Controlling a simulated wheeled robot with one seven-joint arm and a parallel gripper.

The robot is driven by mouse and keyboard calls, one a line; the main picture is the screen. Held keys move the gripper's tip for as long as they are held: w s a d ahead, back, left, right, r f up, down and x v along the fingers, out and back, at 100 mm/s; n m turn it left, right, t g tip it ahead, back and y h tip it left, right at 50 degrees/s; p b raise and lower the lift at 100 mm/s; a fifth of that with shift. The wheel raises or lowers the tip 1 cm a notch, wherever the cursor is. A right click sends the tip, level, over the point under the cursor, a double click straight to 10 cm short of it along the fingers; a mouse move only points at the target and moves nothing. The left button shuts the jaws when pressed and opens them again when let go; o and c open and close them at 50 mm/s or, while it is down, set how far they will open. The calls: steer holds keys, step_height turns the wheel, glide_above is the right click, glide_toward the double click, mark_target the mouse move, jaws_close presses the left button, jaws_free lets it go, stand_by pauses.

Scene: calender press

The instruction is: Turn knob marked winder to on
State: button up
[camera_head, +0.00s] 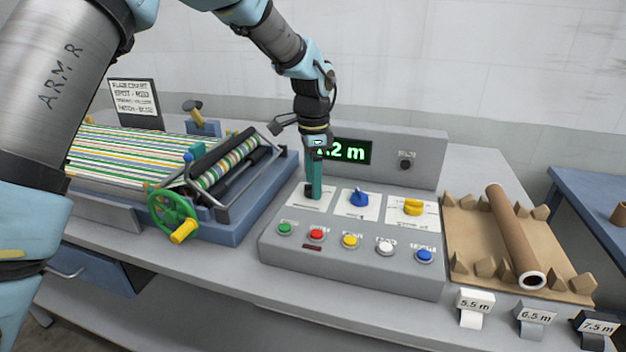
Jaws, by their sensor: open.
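The grey control panel (350,268) stands on the bench with a row of knobs on white plates. A blue knob (358,198) is in the middle and a yellow knob (412,207) is on the right. A third, dark knob at the left plate (326,203) is mostly hidden by my gripper. The markings on the plates are too small to read, so I cannot tell which is winder. My gripper (314,188) points down over the left plate, its teal fingers at the dark knob; whether they touch it is unclear. The gripper is open.
Several coloured push buttons (350,241) line the panel's front. A green display (350,151) and a small black dial (405,160) are behind. A striped roller machine with a green handwheel (172,212) stands left. A brown tube (515,238) lies on a cardboard tray (465,220) right.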

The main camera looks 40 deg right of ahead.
step_height(320, 180, up, 11)
steer(key=b, duration=0.2)
steer(key=shift+b, duration=0.3)
steer(key=shift+s+f, duration=0.1)
steer(key=shift+f, duration=0.05)
stand_by(0.4)
